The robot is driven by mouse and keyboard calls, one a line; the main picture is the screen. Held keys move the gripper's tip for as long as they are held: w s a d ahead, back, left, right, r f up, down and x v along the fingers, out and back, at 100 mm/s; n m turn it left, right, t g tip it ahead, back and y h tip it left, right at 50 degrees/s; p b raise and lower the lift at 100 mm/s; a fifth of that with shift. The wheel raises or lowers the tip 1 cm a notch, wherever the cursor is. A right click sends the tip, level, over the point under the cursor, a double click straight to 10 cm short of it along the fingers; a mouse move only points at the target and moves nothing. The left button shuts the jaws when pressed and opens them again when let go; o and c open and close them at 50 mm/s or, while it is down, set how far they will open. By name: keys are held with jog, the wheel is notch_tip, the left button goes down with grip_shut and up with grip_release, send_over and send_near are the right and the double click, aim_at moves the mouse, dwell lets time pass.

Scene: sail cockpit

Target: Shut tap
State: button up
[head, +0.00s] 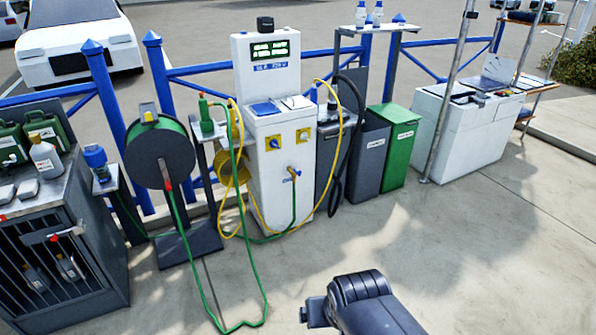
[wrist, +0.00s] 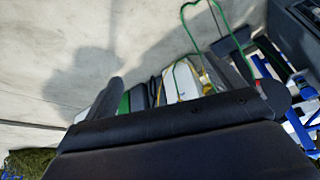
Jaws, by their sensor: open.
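The tap (head: 292,173) is a small brass tap with a blue handle on the front of the white service pedestal (head: 270,150) in the head view. A green hose hangs from it. The handle is too small to tell whether it is turned on or off. My gripper (wrist: 193,86) is open and empty in the wrist view, with one dark finger at each side. The white pedestal (wrist: 181,82) shows upside down beyond the fingers, well apart from them. The tap cannot be made out there. My dark arm (head: 362,302) shows at the bottom of the head view.
The green hose (head: 262,300) loops across the floor before the pedestal. A hose reel (head: 160,155) and dark cabinet (head: 60,250) stand left. Grey and green bins (head: 400,150) and a white counter (head: 462,130) stand right. Concrete floor (head: 470,250) at front right is clear.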

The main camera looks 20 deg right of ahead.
jog(key=w+d+f+m+g+b, duration=0.1)
jog(key=w+f+b, duration=0.1)
jog(key=f, duration=0.1)
jog(key=w+d+f+m+g+b, duration=0.1)
jog(key=w+f+m+b, duration=0.1)
jog(key=f, duration=0.2)
jog(key=w+d+f+m+g+y+b, duration=0.1)
jog(key=w+f+b, duration=0.1)
jog(key=f, duration=0.2)
jog(key=shift+w+d+f+m+g, duration=0.15)
jog(key=shift+w+d+m+g, duration=0.15)
jog(key=shift+d+m+g, duration=0.1)
jog(key=c, duration=0.9)
jog(key=w+d+f+m+g+b, duration=0.1)
jog(key=f, duration=0.3)
jog(key=w+d+f+m+y+b, duration=0.1)
jog(key=f+m+b, duration=0.1)
jog(key=f, duration=0.3)
jog(key=w+d+f+m+g+y+b, duration=0.1)
jog(key=w+d+f+b, duration=0.1)
jog(key=f, duration=0.2)
jog(key=shift+f+m+g, duration=0.3)
jog(key=shift+f, duration=0.1)
grip_shut()
jog(key=shift+r, duration=0.1)
